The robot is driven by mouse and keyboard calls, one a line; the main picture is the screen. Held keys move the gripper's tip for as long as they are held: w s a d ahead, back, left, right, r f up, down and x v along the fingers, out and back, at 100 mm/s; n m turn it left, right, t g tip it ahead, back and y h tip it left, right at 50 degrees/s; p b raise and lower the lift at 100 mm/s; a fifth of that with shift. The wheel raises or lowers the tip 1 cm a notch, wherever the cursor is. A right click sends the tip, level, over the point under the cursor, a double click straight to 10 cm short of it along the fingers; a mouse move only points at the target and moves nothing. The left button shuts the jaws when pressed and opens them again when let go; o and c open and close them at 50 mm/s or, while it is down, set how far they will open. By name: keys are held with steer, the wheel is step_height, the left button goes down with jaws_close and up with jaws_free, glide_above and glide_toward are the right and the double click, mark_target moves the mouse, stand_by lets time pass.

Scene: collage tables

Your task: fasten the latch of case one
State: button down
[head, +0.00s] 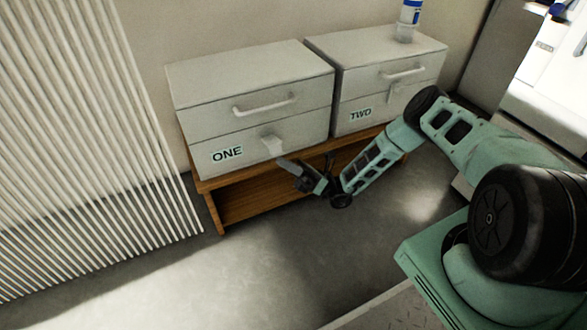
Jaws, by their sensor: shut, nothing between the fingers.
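Case one (190,125) is a pale grey box with a white bar handle (264,104) and a label reading ONE (227,155). Its lid looks down on the lower body. The latch (272,144) is a small pale tab at the lower front, right of the label; it seems to hang down or stick out, and I cannot tell whether it is fastened. My gripper (284,163) is shut and empty, just below and right of the latch, in front of the case. I cannot tell whether it touches the latch.
Case two (345,117), with its own handle and latch, stands close on the right. A white and blue bottle (408,20) stands on it. Both cases rest on a low wooden table (232,208). A slatted white panel (85,140) is at left. The floor in front is open.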

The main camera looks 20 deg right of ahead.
steer(key=shift+w+r, duration=0.2)
steer(key=shift+r, duration=0.2)
steer(key=shift+r+p, duration=0.15)
steer(key=shift+p, duration=0.25)
